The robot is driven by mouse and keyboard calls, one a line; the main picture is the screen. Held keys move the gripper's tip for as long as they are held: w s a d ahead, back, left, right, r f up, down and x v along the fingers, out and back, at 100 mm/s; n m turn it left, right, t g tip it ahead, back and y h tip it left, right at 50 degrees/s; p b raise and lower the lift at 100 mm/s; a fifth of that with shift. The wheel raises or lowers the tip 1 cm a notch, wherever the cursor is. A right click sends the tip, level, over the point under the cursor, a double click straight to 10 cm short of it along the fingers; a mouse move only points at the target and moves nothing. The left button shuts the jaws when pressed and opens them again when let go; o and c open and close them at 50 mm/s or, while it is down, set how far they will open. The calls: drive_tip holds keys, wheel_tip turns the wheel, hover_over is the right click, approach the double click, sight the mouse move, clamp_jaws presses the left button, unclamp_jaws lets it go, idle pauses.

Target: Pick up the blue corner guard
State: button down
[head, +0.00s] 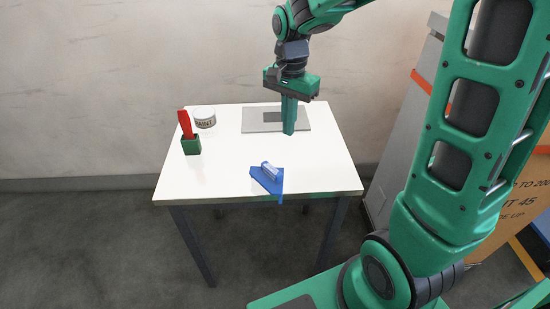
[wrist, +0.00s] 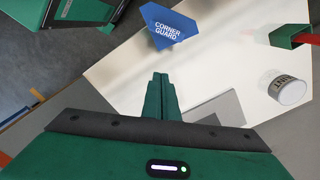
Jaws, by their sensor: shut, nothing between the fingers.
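The blue corner guard (head: 266,183) lies at the front edge of the white table, and its front tip reaches the edge. My gripper (head: 288,132) points down above the back part of the table, over the grey plate and behind the corner guard. Its green fingers (wrist: 160,76) are together and empty, apart from the guard.
The white table (head: 220,180) also bears a grey plate (head: 258,126), a paint can (head: 205,118) and a green holder (head: 191,146) with a red item (head: 185,123) at the left. The table's middle is clear. A grey cabinet (head: 395,150) stands to the right.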

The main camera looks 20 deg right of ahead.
sight(271, 178)
drive_tip(key=f, duration=0.9)
drive_tip(key=shift+w+a+f, duration=0.2)
drive_tip(key=shift+a+f, duration=0.1)
drive_tip(key=shift+f, duration=0.1)
drive_tip(key=a, duration=0.1)
drive_tip(key=s+a, duration=0.1)
drive_tip(key=shift+s+a+f, duration=0.15)
drive_tip(key=shift+s+a, duration=0.05)
drive_tip(key=shift+a, duration=0.1)
drive_tip(key=shift+s+a, duration=0.25)
drive_tip(key=shift+a, duration=0.15)
drive_tip(key=shift+s, duration=0.1)
